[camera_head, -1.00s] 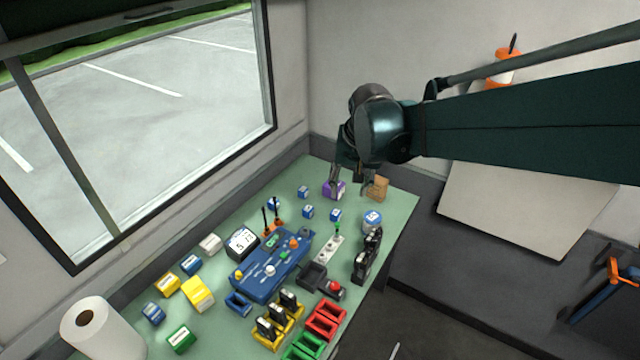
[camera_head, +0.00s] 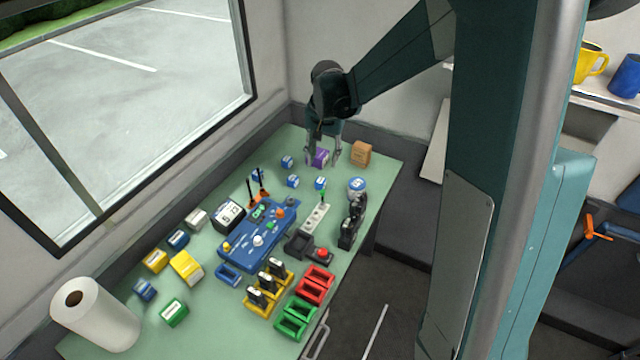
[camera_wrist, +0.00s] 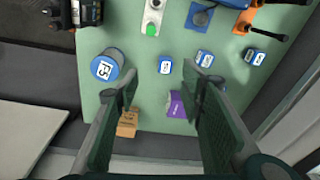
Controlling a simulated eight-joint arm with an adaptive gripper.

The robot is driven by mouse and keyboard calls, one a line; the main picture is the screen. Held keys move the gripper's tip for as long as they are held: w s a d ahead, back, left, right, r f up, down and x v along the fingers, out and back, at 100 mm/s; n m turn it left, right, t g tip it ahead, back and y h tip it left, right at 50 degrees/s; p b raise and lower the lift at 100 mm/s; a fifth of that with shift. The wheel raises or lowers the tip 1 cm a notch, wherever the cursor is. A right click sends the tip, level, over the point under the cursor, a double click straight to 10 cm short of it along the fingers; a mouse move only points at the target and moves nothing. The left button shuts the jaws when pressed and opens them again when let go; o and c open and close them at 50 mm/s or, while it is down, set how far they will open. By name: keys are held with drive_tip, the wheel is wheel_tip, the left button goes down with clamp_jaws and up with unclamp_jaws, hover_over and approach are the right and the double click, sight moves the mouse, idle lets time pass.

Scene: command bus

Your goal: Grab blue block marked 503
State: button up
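Several small blue blocks with white labels stand near the far end of the green table: one (camera_head: 320,183) nearest the round tin, one (camera_head: 293,181) beside it, one (camera_head: 287,162) further back. The wrist view shows blue blocks at centre (camera_wrist: 165,66) and to its right (camera_wrist: 205,59). I cannot read 503 on any label. My gripper (camera_head: 323,152) is open and empty, pointing down over the far end, its fingers by a purple block (camera_head: 319,157). In the wrist view the purple block (camera_wrist: 176,104) shows between the spread fingers.
A brown box (camera_head: 361,153) stands right of my gripper. A blue-topped round tin (camera_head: 357,186) and black switches (camera_head: 352,222) line the right edge. A blue control panel (camera_head: 255,238) fills the middle. A window is at left.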

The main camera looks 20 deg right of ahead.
drive_tip(key=m+g, duration=0.1)
hover_over(320, 180)
drive_tip(key=f, duration=0.8)
drive_tip(key=shift+s+d+f, duration=0.15)
drive_tip(key=shift+s+f, duration=0.05)
drive_tip(key=shift+f, duration=0.2)
drive_tip(key=shift+f, duration=0.15)
drive_tip(key=shift+f, duration=1.2)
drive_tip(key=shift+w+f+b, duration=0.15)
drive_tip(key=shift+f+b, duration=0.35)
drive_tip(key=shift+f, duration=2.1)
drive_tip(key=c, duration=1)
